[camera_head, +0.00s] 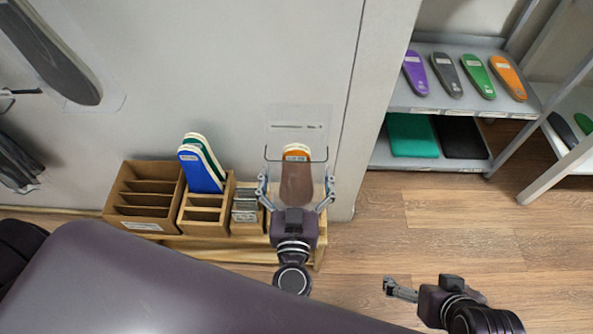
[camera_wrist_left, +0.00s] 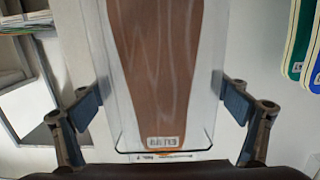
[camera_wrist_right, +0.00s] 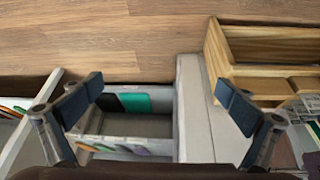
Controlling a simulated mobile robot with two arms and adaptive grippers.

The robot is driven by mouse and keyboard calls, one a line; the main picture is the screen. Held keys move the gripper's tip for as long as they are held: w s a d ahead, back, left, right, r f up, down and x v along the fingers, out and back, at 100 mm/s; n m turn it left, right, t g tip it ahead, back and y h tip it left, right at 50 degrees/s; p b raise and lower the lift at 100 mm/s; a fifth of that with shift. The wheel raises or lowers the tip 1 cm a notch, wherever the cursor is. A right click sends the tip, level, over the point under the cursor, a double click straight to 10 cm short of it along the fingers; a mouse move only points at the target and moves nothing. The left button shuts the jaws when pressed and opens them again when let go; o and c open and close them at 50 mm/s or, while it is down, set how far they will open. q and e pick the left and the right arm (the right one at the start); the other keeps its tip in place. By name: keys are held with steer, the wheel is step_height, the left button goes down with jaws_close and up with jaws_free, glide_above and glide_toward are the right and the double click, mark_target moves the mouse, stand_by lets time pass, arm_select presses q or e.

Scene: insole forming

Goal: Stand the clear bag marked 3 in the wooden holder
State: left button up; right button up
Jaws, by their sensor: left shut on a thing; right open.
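My left gripper (camera_head: 297,195) is shut on a clear bag (camera_head: 324,172), one finger at each side edge. The bag holds a brown insole (camera_head: 296,184), with an orange piece (camera_head: 297,150) showing at its top. In the left wrist view the bag (camera_wrist_left: 207,100) sits between both finger pads, with a small label near its edge; I cannot read its number. Wooden slotted holders stand on the left: an empty-looking one (camera_head: 122,190) and one with coloured insoles (camera_head: 185,222). The bag is to their right, apart from them. My right gripper (camera_head: 430,288) is open and empty over the floor.
A low wooden bench (camera_head: 205,244) carries the holders and a small box of grey pieces (camera_head: 245,228) beside the bag. Blue and green insoles (camera_head: 198,170) stand upright. A metal shelf (camera_head: 465,98) with coloured insoles is at right. The wood floor (camera_head: 450,215) is clear.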

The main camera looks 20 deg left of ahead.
mark_target(296, 196)
arm_select(q)
steer(key=shift+f+b, duration=0.8)
steer(key=shift+b, duration=0.2)
steer(key=shift+f+b, duration=0.3)
steer(key=shift+f, duration=0.4)
steer(key=shift+f+b, duration=0.55)
steer(key=shift+f, duration=1.05)
steer(key=shift+f+b, duration=0.45)
arm_select(e)
steer(key=w+a+r+t+y, duration=0.1)
steer(key=w+a+r+t, duration=0.1)
steer(key=w+r+t, duration=0.3)
steer(key=w+a+r+t+y, duration=0.2)
steer(key=w+a+r+t, duration=0.1)
steer(key=w+r, duration=0.5)
steer(key=shift+w+a+n+t, duration=0.35)
steer(key=shift+w+t, duration=0.4)
steer(key=shift+t, duration=0.15)
